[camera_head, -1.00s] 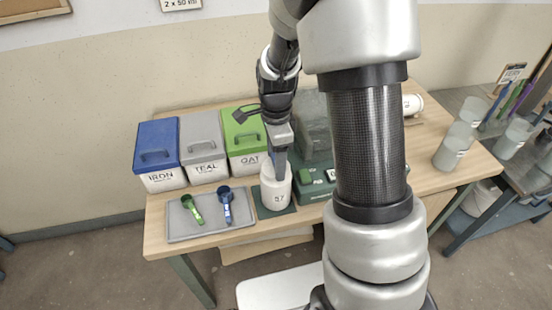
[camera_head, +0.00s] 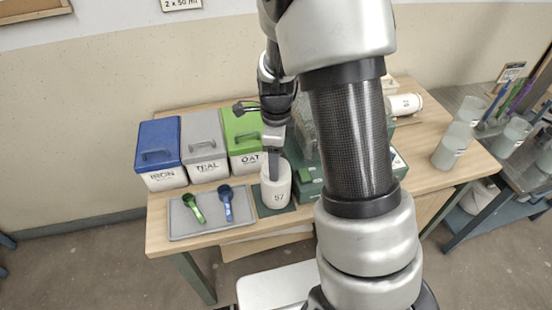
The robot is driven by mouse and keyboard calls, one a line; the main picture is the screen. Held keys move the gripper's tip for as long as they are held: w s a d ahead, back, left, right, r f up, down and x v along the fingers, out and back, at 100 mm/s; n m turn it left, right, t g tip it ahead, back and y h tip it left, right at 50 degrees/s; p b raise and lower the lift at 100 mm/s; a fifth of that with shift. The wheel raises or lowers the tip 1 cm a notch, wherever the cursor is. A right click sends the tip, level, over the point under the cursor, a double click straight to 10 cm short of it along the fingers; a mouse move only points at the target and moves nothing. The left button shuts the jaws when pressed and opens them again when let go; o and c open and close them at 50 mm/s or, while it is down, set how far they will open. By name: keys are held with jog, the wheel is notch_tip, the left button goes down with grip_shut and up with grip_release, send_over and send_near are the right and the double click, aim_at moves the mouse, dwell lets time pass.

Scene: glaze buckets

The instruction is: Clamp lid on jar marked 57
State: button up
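The white jar marked 57 (camera_head: 277,193) stands upright on a dark green mat (camera_head: 262,209) near the front edge of the wooden table. My gripper (camera_head: 274,172) points down at the top of the jar, and its fingers overlap the jar's mouth from this view. I cannot tell whether the fingers are inside the jar or behind its rim. The finger opening is too small and edge-on to read. No lid for the jar can be made out, and my own arm hides part of the table to the right.
Blue IRON (camera_head: 160,155), grey TEAL (camera_head: 204,150) and green OAT (camera_head: 243,140) lidded buckets stand at the left back. A grey tray (camera_head: 180,228) holds a green scoop (camera_head: 194,207) and a blue scoop (camera_head: 225,202). A green box (camera_head: 307,187) stands close right of the jar.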

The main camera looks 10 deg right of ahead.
jog(key=m+p, duration=0.2)
jog(key=m, duration=0.1)
jog(key=shift+r, duration=0.1)
jog(key=shift+m+p, duration=0.3)
jog(key=shift+m, duration=0.2)
jog(key=shift+m+p, duration=0.6)
jog(key=shift+m, duration=0.1)
jog(key=shift+f+m+p, duration=0.2)
jog(key=shift+m+p, duration=0.7)
jog(key=shift+m, duration=0.5)
jog(key=shift+s, duration=0.1)
